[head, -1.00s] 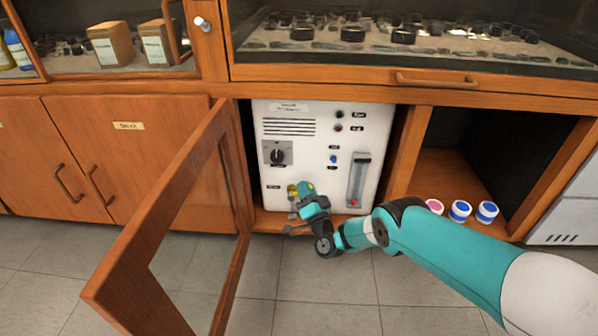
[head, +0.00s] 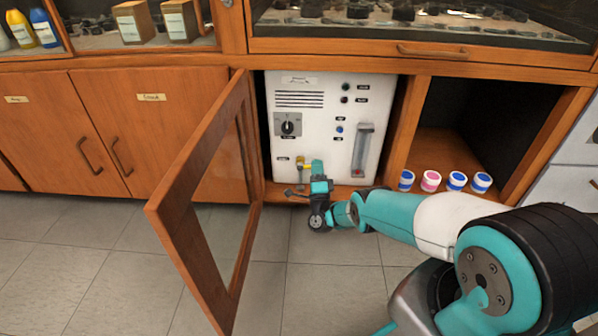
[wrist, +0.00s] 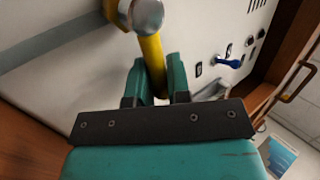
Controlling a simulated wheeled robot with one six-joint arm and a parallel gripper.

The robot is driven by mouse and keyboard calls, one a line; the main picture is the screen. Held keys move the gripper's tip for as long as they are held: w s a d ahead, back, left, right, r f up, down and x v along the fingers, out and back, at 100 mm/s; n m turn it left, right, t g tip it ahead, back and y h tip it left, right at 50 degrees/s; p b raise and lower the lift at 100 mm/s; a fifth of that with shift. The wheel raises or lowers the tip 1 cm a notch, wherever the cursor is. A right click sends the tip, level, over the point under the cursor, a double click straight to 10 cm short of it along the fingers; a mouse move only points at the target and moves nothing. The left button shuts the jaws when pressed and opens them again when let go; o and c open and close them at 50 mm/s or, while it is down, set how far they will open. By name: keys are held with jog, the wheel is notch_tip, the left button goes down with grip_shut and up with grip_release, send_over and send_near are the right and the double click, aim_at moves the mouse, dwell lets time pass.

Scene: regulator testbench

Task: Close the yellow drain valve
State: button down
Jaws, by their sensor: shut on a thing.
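The yellow drain valve (head: 303,164) is low on the front of the white regulator panel, partly hidden by my gripper in the head view. In the wrist view its yellow lever (wrist: 151,52) runs down from a metal valve body (wrist: 146,14) and passes between my teal fingers. My gripper (wrist: 156,78) is shut on this lever, close to the panel face; in the head view my gripper (head: 318,170) is at the panel's lower edge. The lever's exact angle is hard to read in the head view.
An open wooden door with a glass pane (head: 210,200) stands left of the panel. The panel carries a black knob (head: 288,124), a blue switch (head: 339,130) and a flow tube (head: 362,150). Several lidded jars (head: 431,181) stand in the right compartment. Floor in front is clear.

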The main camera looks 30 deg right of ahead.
jog(key=shift+f, duration=0.15)
jog(key=c, duration=1.1)
grip_release()
jog(key=shift+w, duration=0.1)
jog(key=shift+a, duration=0.1)
jog(key=p+v, duration=0.2)
jog(key=v, duration=1)
jog(key=shift+p, duration=0.3)
